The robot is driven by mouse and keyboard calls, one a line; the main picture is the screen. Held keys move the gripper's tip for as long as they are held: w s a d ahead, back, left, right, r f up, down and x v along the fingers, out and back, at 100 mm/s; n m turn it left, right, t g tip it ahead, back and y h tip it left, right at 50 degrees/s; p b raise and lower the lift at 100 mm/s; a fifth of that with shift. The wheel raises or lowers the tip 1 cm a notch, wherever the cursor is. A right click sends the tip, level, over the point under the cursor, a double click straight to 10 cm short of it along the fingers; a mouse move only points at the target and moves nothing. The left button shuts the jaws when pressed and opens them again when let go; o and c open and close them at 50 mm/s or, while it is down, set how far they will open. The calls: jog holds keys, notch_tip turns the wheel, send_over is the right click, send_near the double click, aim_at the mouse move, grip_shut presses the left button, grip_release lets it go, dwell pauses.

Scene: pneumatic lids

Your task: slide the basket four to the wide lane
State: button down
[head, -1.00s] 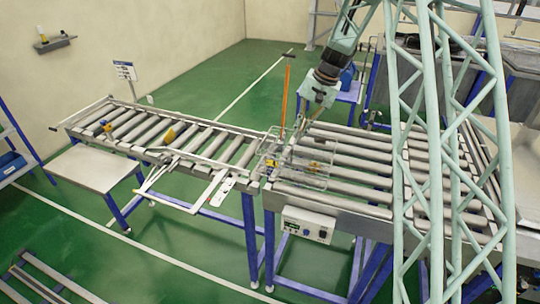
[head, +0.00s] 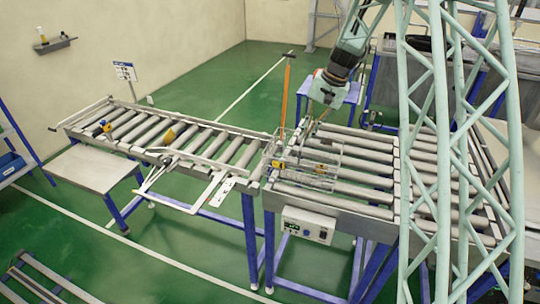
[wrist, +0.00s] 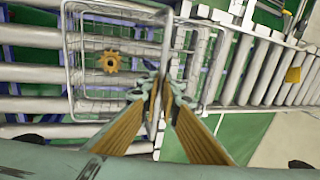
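A wire basket (head: 322,160) stands on the grey rollers at the left end of the right-hand conveyor (head: 352,202). In the wrist view the basket (wrist: 75,55) fills the upper left and holds a brown-yellow gear (wrist: 110,61). I cannot tell the lanes apart by label.
Another wire frame (wrist: 205,55) is right of my gripper in the wrist view. An orange post (head: 284,95) stands behind. A control box (head: 307,225) hangs in front.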

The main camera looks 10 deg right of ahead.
jog(key=shift+s+d, duration=0.1)
jog(key=shift+d, duration=0.1)
jog(key=s+d+b, duration=0.2)
jog(key=s+d, duration=0.2)
jog(key=d, duration=0.2)
jog(key=shift+d, duration=0.15)
dwell(1.6)
jog(key=shift+s+d, duration=0.15)
jog(key=shift+s, duration=0.05)
dwell(0.4)
jog(key=s+d+b, duration=0.1)
jog(key=s+d, duration=0.2)
jog(key=d, duration=0.2)
jog(key=shift+s+d, duration=0.2)
jog(key=shift+s, duration=0.1)
dwell(1.0)
dwell(0.6)
jog(key=c, duration=2.8)
grip_release()
jog(key=shift+s, duration=0.1)
jog(key=shift+r, duration=0.15)
jog(key=shift+r+p, duration=1.8)
jog(key=shift+r, duration=2.1)
